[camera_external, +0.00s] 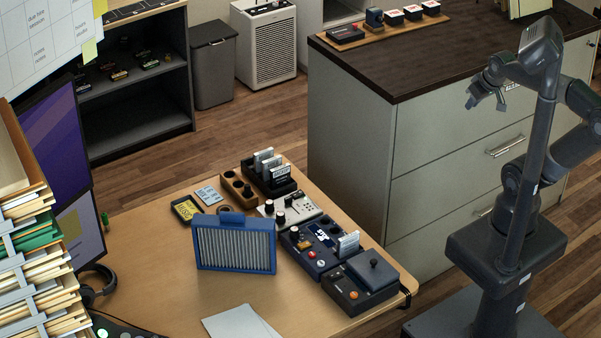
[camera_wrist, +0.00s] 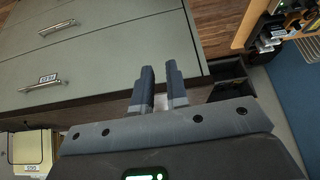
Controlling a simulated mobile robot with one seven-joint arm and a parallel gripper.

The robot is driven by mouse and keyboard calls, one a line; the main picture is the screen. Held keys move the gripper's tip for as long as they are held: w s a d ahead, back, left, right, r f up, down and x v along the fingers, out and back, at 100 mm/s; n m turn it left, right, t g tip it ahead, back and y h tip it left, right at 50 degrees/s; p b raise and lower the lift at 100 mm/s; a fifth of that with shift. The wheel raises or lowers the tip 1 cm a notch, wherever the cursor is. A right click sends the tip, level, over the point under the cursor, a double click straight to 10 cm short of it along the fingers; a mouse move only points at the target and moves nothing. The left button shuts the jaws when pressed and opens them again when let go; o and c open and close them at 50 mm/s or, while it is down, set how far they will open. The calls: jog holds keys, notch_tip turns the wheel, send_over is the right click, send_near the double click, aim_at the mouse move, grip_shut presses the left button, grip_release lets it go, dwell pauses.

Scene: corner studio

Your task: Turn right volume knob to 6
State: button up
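My gripper (camera_external: 487,100) is raised at the upper right, near the dark-topped cabinet and far from the desk. In the wrist view its two fingers (camera_wrist: 160,85) stand a little apart with nothing between them. On the desk, a cream unit (camera_external: 300,208) carries black knobs (camera_external: 280,218). Beside it, a dark blue unit (camera_external: 320,262) has small knobs, a red button and a white card. A dark unit (camera_external: 345,290) with an orange knob (camera_external: 354,295) is at the near right. Labels and knob settings are too small to read, so I cannot tell which is the right volume knob.
A blue ribbed panel (camera_external: 236,247) stands on the wooden desk (camera_external: 170,275), left of the units. Paper trays (camera_external: 35,235) and monitors (camera_external: 62,155) fill the left. Wood floor (camera_external: 150,180) is open behind the desk.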

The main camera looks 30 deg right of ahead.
jog(key=o, duration=0.7)
jog(key=w+a+n, duration=0.2)
jog(key=w, duration=0.1)
jog(key=w+a+r+n+g, duration=0.1)
jog(key=w+a+n, duration=0.1)
jog(key=w+a, duration=0.1)
jog(key=w+a+n, duration=0.2)
jog(key=w+a, duration=0.1)
jog(key=w, duration=0.1)
jog(key=shift+w+r, duration=0.1)
jog(key=shift+r, duration=0.3)
jog(key=shift+c, duration=0.2)
jog(key=w+a+f+n+g+y, duration=0.1)
jog(key=w+a+f+n+g, duration=0.15)
jog(key=w+a+n, duration=0.6)
jog(key=n+g+y, duration=0.3)
jog(key=n+g, duration=0.2)
jog(key=n, duration=0.5)
send_near(281, 212)
jog(key=x, duration=0.9)
jog(key=shift+c, duration=0.4)
jog(key=shift+r, duration=0.1)
jog(key=c, duration=0.9)
